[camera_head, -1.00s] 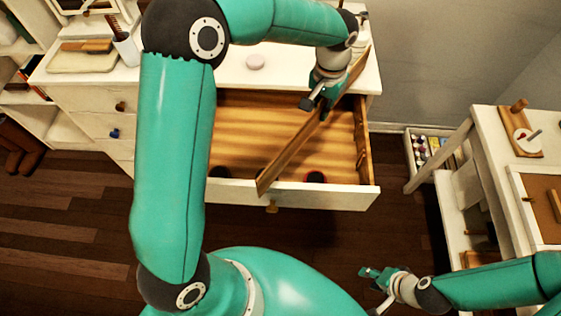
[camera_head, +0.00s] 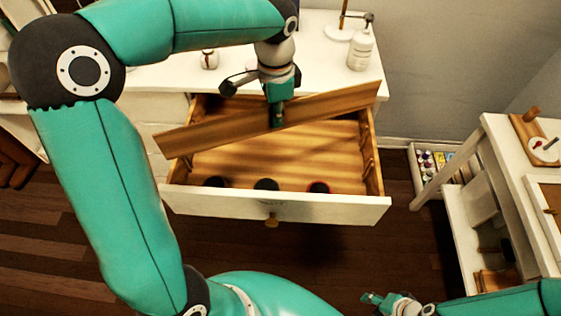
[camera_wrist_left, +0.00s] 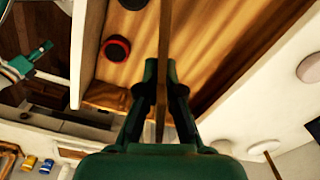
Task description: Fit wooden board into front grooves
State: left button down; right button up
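The wooden board (camera_head: 325,107) is held on edge above the open drawer, slanting from lower left to upper right across it in the head view. My left gripper (camera_head: 277,116) is shut on the board near its middle. In the left wrist view the board (camera_wrist_left: 165,50) runs between the two fingers (camera_wrist_left: 162,95). The drawer (camera_head: 330,208) has a wooden floor and grooved side walls (camera_head: 368,160). The front grooves cannot be made out clearly. My right gripper (camera_head: 385,303) is low at the bottom right, and its finger state is unclear.
Several dark round items, one with a red rim (camera_head: 318,187), sit inside the drawer along its front. A white pump bottle (camera_head: 361,50) and a small jar (camera_head: 209,59) stand on the dresser top. A white table (camera_head: 490,150) stands at right. Floor lies clear between.

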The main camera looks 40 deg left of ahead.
pick_arm(q)
notch_tip(320, 180, down, 15)
jog(key=shift+f+b, duration=0.1)
jog(key=shift+b, duration=0.3)
jog(key=shift+f, duration=0.1)
jog(key=shift+f+b, duration=0.3)
jog(key=shift+b, duration=0.05)
jog(key=c, duration=1.3)
grip_release()
jog(key=shift+r, duration=0.1)
jog(key=shift+r, duration=0.1)
jog(key=shift+r+p, duration=0.3)
jog(key=shift+p, duration=0.15)
notch_tip(320, 180, up, 12)
jog(key=shift+f+p, duration=0.1)
jog(key=shift+p, duration=0.2)
